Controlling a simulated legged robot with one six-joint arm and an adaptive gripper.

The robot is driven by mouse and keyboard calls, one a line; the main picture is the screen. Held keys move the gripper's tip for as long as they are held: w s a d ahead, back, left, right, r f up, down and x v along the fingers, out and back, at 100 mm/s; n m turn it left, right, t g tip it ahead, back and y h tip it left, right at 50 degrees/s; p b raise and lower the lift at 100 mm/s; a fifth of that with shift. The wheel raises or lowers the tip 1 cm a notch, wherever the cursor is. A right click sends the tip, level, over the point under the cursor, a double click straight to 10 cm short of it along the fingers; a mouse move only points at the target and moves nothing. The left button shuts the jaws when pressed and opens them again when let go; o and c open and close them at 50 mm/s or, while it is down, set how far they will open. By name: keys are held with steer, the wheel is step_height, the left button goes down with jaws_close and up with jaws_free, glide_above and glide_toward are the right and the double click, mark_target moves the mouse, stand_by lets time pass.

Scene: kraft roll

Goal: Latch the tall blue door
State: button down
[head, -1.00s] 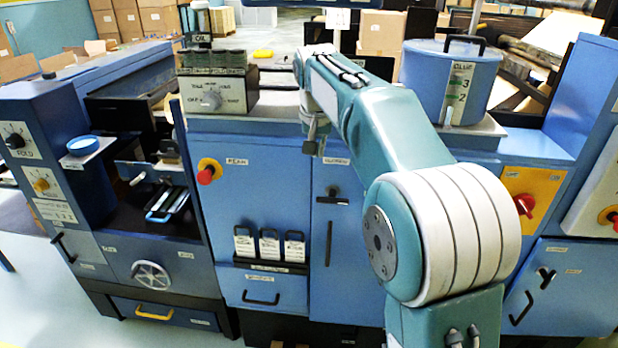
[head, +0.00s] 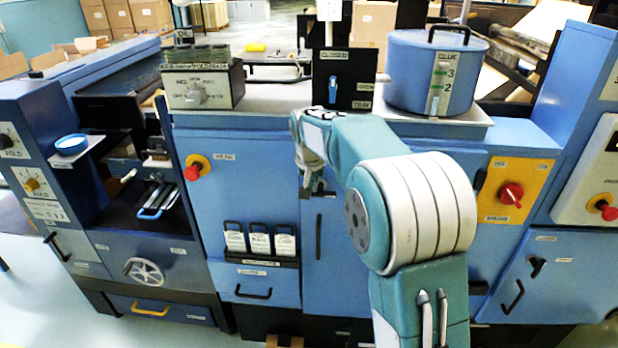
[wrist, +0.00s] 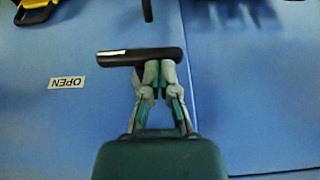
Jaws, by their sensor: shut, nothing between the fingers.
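The tall blue door (head: 340,262) is in the middle of the machine front in the head view, partly hidden by my arm. Its black latch handle (head: 325,194) is largely covered by my gripper (head: 311,188). In the wrist view the latch handle (wrist: 120,57) lies crosswise as a dark bar on the blue door (wrist: 240,110). My gripper (wrist: 160,80) is shut and empty, its fingertips at the right half of the bar. I cannot tell whether they touch it. An upside-down OPEN label (wrist: 67,83) sits left of the bar.
A dark vertical pull (head: 318,237) is below the latch. A red knob on yellow (head: 193,172) and a rack of white-fronted cards (head: 259,243) are on the left. A blue glue pot (head: 430,80) stands above right. The floor at lower left is clear.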

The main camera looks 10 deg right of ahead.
steer(key=shift+a+h, duration=0.3)
steer(key=shift+a, duration=0.2)
steer(key=shift+d+f, duration=0.1)
steer(key=shift+d, duration=0.05)
steer(key=shift+a+f+h, duration=0.1)
steer(key=shift+a+h, duration=0.15)
steer(key=shift+h, duration=0.25)
steer(key=shift+g, duration=0.3)
steer(key=shift+w+a+f+n+g+h, duration=0.1)
steer(key=shift+f+n+g+h, duration=0.25)
steer(key=shift+f+h, duration=0.9)
steer(key=shift+a+f+n+g+h, duration=0.1)
steer(key=shift+f+n+g+h, duration=0.25)
steer(key=shift+h, duration=1.75)
steer(key=shift+w+a+f+n+g+h, duration=0.1)
steer(key=shift+f+n+g+h, duration=0.45)
steer(key=shift+h, duration=1.1)
steer(key=shift+s+d+f+m, duration=0.1)
steer(key=shift+d+f+m, duration=0.15)
steer(key=shift+f, duration=0.2)
